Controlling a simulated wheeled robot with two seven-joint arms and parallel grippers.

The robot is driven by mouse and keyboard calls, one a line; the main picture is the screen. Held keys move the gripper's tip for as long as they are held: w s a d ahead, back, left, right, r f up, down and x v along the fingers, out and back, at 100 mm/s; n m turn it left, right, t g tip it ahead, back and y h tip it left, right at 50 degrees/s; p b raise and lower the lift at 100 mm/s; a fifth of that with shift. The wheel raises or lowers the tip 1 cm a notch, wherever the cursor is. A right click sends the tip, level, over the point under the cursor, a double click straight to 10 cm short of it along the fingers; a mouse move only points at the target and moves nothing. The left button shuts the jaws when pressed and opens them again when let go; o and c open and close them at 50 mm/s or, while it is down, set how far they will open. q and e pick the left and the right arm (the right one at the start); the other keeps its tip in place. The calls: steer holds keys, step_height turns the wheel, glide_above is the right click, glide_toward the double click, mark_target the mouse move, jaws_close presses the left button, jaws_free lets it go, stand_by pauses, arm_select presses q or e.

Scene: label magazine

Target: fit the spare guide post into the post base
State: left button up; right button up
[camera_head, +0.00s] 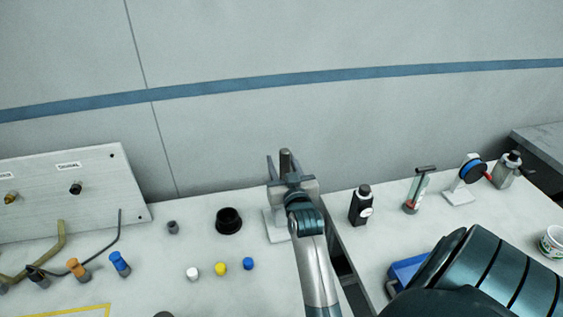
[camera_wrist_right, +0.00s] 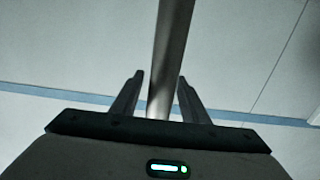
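My right gripper (camera_head: 284,168) is above the bench, and its arm reaches up from the bottom of the head view. Its two fingers are apart, and a grey metal post (camera_head: 286,158) stands upright between them. In the right wrist view the post (camera_wrist_right: 168,60) rises behind or between the fingers (camera_wrist_right: 160,80), with a gap on its left side; contact on the right cannot be told. A pale plate (camera_head: 273,226) lies below the gripper, partly hidden by it; the post's lower end is hidden. A black round ring-like piece (camera_head: 229,221) sits left of it. My left gripper is not in view.
White (camera_head: 192,273), yellow (camera_head: 220,264) and blue (camera_head: 248,264) caps lie in front. A black bottle (camera_head: 361,205) stands right of a gap in the bench. A panel (camera_head: 70,190) with cables is at left. Several small tools stand at right near a blue tray (camera_head: 406,268).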

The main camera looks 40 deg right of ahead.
steer(key=shift+r, duration=0.1)
steer(key=shift+s+a+r, duration=0.2)
steer(key=shift+s+r, duration=0.05)
steer(key=shift+r, duration=0.2)
steer(key=b+v, duration=0.2)
steer(key=v, duration=0.9)
steer(key=shift+s+b, duration=0.2)
steer(key=shift+b, duration=0.15)
steer(key=shift+r, duration=0.1)
